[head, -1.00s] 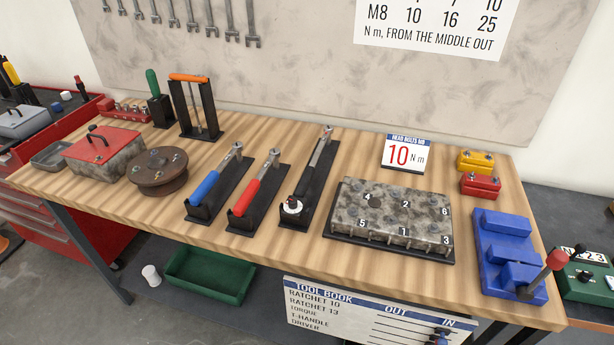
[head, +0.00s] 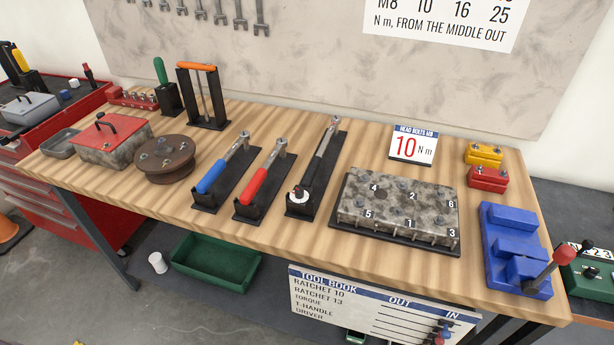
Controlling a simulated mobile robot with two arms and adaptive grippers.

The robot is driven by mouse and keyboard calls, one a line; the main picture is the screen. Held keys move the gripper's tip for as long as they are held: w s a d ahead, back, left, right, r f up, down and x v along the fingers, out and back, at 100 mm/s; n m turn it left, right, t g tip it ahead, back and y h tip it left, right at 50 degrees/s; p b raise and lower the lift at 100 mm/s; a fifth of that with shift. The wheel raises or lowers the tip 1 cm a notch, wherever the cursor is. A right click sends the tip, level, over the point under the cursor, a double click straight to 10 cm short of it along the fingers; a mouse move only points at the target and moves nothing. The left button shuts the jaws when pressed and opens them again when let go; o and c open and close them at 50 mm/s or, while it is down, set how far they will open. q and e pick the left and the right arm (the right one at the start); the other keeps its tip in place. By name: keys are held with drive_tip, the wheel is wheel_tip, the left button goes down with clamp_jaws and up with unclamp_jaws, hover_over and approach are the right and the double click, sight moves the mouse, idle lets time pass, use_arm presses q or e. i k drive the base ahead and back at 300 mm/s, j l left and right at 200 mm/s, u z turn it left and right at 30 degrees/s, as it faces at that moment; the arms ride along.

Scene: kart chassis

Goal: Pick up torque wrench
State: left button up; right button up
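The torque wrench (head: 323,148) lies in a narrow black holder (head: 331,167) on the wooden workbench, right of two ratchets. It has a grey shaft, with its head at the back, a black handle and a white ring at the front end. A red-handled ratchet (head: 265,183) and a blue-handled ratchet (head: 223,167) lie in similar black holders to its left. Neither of my grippers shows in the head view.
A numbered engine head block (head: 398,207) sits right of the wrench. A "10 Nm" sign (head: 413,146) stands behind it. A blue fixture (head: 512,250) is at the right end. A brown disc (head: 164,160) and an orange-handled tool in a rack (head: 202,93) are left. Bare wood lies in front.

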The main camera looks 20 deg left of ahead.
sight(306, 183)
drive_tip(key=i+l, duration=0.2)
drive_tip(key=i, duration=0.15)
drive_tip(key=j+z, duration=0.2)
drive_tip(key=j, duration=0.25)
drive_tip(key=j+z, duration=0.2)
drive_tip(key=j, duration=0.25)
drive_tip(key=k+j+z, duration=0.2)
drive_tip(key=j, duration=0.2)
